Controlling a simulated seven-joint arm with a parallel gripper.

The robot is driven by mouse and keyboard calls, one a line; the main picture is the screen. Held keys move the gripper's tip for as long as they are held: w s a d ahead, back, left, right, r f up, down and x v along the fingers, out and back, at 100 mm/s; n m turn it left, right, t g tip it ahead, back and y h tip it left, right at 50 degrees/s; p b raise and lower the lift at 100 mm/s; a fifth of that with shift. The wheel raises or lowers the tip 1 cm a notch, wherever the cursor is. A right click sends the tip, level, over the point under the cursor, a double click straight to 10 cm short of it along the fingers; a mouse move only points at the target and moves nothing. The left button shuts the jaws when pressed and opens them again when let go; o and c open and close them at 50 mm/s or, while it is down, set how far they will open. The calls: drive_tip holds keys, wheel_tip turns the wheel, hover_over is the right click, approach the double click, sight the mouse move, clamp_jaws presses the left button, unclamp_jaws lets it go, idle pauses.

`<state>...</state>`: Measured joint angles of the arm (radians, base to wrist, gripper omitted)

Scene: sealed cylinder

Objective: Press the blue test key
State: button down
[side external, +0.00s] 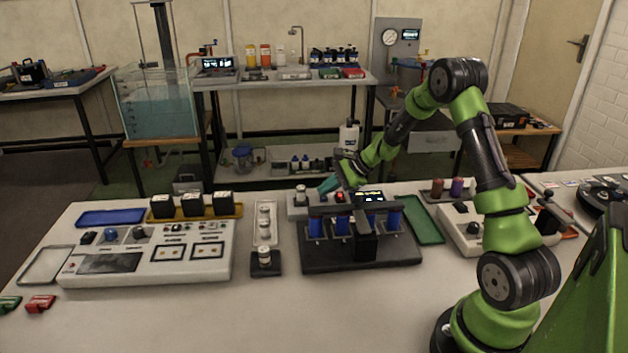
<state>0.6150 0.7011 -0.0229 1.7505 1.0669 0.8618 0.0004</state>
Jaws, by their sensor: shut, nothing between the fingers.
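My gripper (347,182) is shut and empty. It is low over the back of the dark centre test stand (360,252), close to a small red-lit spot (340,197) and left of the stand's lit display (369,196). Several blue cylinders (315,226) stand upright in the stand's front. A teal piece (328,185) shows just left of the gripper. I cannot pick out the blue test key with certainty; it is too small or hidden here. Whether the fingertips touch anything cannot be told.
A white control panel (210,265) with knobs and a screen is at left, with a blue tray (110,217) and several black blocks (193,205) behind it. A narrow white tray (255,225) stands between panel and stand. A green tray (425,225) is at right.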

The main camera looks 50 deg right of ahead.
sight(327, 198)
drive_tip(key=shift+f, duration=0.4)
idle(0.3)
drive_tip(key=shift+r, duration=0.85)
drive_tip(key=shift+r, duration=0.1)
drive_tip(key=shift+r, duration=2.4)
